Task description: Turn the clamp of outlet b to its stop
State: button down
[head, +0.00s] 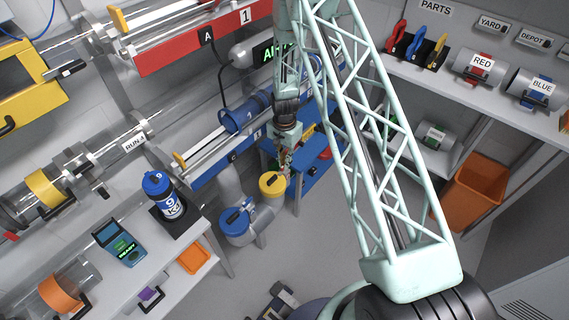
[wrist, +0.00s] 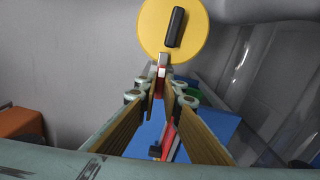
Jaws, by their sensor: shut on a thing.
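A round yellow cap (head: 272,184) with a black handle closes one of two grey pipe ends; it also shows at the top of the wrist view (wrist: 175,28). A small red and pale clamp lever (wrist: 162,64) sits at its lower rim. My gripper (wrist: 161,84) is shut on this lever, its fingertips just below the cap. In the head view my gripper (head: 284,163) is small, at the cap's upper right side. A blue cap (head: 234,220) closes the pipe end to the left. I cannot read which outlet is b.
A blue bench (head: 305,180) stands right behind the gripper. A clear tube (wrist: 245,65) stands close on the right in the wrist view. A white workbench (head: 185,235) is at the left and an orange bin (head: 470,190) at the right. The floor between is mostly free.

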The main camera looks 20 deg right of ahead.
jog(key=shift+m, duration=0.6)
jog(key=c, duration=2.8)
grip_release()
jog(key=shift+r, duration=0.15)
jog(key=shift+r, duration=5.9)
